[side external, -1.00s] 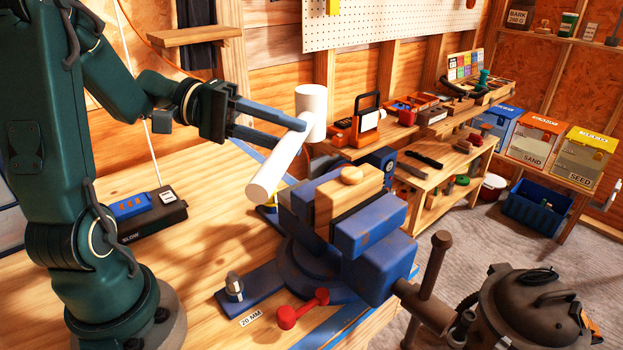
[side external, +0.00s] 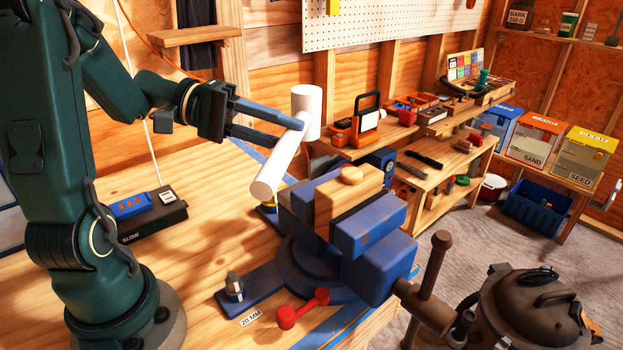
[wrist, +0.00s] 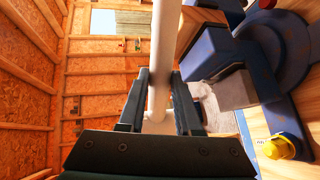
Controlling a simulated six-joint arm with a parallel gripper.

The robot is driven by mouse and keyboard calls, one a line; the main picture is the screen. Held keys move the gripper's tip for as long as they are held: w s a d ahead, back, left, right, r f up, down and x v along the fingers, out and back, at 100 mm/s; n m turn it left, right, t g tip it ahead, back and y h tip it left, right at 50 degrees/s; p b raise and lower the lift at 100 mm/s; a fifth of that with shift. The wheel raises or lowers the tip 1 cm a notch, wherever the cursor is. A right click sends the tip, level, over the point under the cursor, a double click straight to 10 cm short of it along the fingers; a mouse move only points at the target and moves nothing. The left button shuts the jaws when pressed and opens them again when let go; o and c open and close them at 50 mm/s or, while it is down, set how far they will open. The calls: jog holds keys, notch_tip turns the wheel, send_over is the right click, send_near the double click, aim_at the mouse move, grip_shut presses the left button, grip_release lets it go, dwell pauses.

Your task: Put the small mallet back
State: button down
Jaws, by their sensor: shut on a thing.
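The small mallet is a plain white T-shaped piece (side external: 280,160), with a short upright cylinder at its upper end and a long rod sloping down to the left. My gripper (side external: 292,132) is shut on it near where the two parts meet. The mallet hangs in the air above the bench, behind and left of the blue vise (side external: 370,238). In the wrist view the white rod (wrist: 164,50) runs up between the two dark fingers of my gripper (wrist: 160,100). The side view partly hides the grip behind the fingers.
The vise clamps a wooden block (side external: 345,203) close to the mallet's lower right. A black box (side external: 153,222) stands on the bench at left. A white pegboard (side external: 390,22) hangs behind.

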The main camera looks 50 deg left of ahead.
jog(key=s+a+r+n+g+y, duration=0.1)
jog(key=s+a+r+g+y, duration=0.1)
jog(key=s+a+g+y, duration=0.55)
jog(key=s+a+r+g+y, duration=0.25)
jog(key=s+a+y, duration=0.25)
jog(key=s+a, duration=0.5)
jog(key=g, duration=0.1)
send_over(223, 223)
jog(key=shift+y, duration=0.45)
jog(key=f, duration=1.9)
jog(key=shift+w+d+f, duration=0.3)
jog(key=shift+d+f, duration=0.05)
jog(key=shift+f, duration=2.05)
jog(key=shift+f+g, duration=0.1)
jog(key=shift+g, duration=0.2)
